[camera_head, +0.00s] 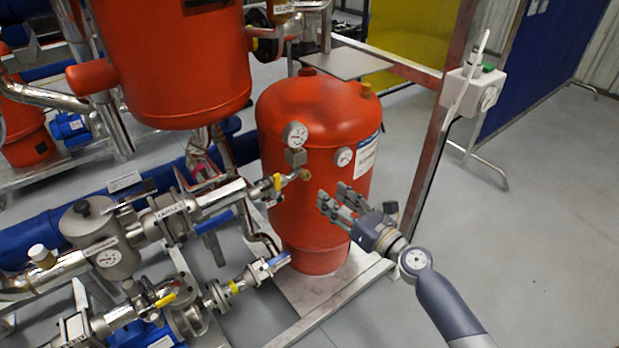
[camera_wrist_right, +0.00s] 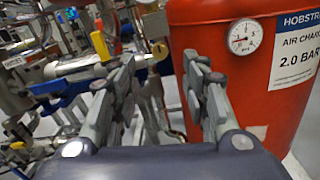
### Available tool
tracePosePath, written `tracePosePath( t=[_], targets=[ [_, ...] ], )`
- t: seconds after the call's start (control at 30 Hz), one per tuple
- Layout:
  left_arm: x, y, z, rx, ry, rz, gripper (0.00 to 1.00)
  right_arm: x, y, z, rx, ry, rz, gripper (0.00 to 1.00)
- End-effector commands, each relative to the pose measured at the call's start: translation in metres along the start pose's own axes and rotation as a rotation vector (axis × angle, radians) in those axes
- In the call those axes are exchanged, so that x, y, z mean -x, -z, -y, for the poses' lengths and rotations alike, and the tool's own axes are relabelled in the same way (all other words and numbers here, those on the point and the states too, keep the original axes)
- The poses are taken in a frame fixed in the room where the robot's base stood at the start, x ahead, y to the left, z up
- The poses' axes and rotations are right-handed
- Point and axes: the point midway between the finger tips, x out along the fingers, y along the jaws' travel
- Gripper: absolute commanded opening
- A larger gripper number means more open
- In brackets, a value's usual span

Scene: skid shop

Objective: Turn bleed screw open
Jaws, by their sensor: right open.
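A small brass fitting (camera_head: 305,174) sticks out of the front of the red tank (camera_head: 318,112), beside an upper gauge (camera_head: 295,134). A round brass end also shows between my finger tips in the wrist view (camera_wrist_right: 160,50). I cannot tell for sure whether this is the bleed screw or how far it is turned. My right gripper (camera_head: 332,199) is open and empty, in front of the tank, below and right of the brass fitting, apart from it. In the wrist view its two fingers (camera_wrist_right: 158,70) stand spread. My left gripper is not in view.
A second gauge (camera_head: 343,156) and a white label (camera_head: 366,156) are on the tank. Pipes with yellow-handled and blue-handled valves (camera_head: 221,219) crowd the left. A steel frame post (camera_head: 437,150) with a white box (camera_head: 474,92) stands right. Grey floor (camera_head: 545,220) is clear at right.

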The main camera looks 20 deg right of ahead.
Motion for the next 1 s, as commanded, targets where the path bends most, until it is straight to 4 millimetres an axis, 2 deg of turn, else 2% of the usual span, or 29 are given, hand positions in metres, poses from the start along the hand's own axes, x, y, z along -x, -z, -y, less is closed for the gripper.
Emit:
tracePosePath(
  t=[0.5,0.7,1.0],
  targets=[
    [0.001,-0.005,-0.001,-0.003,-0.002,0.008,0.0,-0.084,0.001,0.0,0.004,0.001,-0.001,0.42],
    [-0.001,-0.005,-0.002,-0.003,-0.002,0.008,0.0,-0.099,0.002,0.0,0.005,0.001,-0.002,0.42],
    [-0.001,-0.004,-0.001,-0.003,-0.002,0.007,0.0,-0.101,0.002,0.0,0.006,0.001,-0.003,0.42]
  ],
)
